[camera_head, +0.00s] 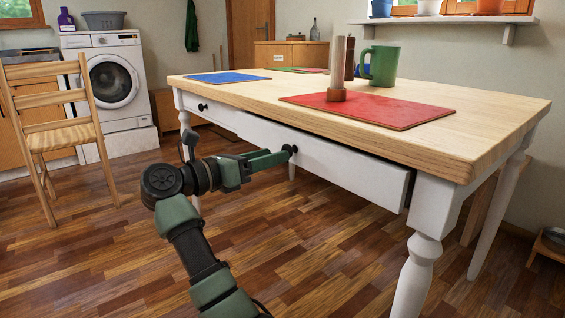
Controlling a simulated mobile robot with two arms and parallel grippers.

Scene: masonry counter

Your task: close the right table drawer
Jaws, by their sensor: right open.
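The wooden-topped table (480,128) has a white right drawer (345,172) in its front. The drawer front stands out from the table frame, with a dark gap under the tabletop, so it is partly open. Its dark round knob (291,149) is near the drawer's left part as seen here. My right gripper (284,154), green and open, has its fingertips at the knob; I cannot tell whether they touch it. The left drawer (215,114) with its dark knob (202,107) looks shut. My left gripper is not in view.
A wooden chair (55,138) stands at left, near a washing machine (112,85). The floor before the table is clear.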

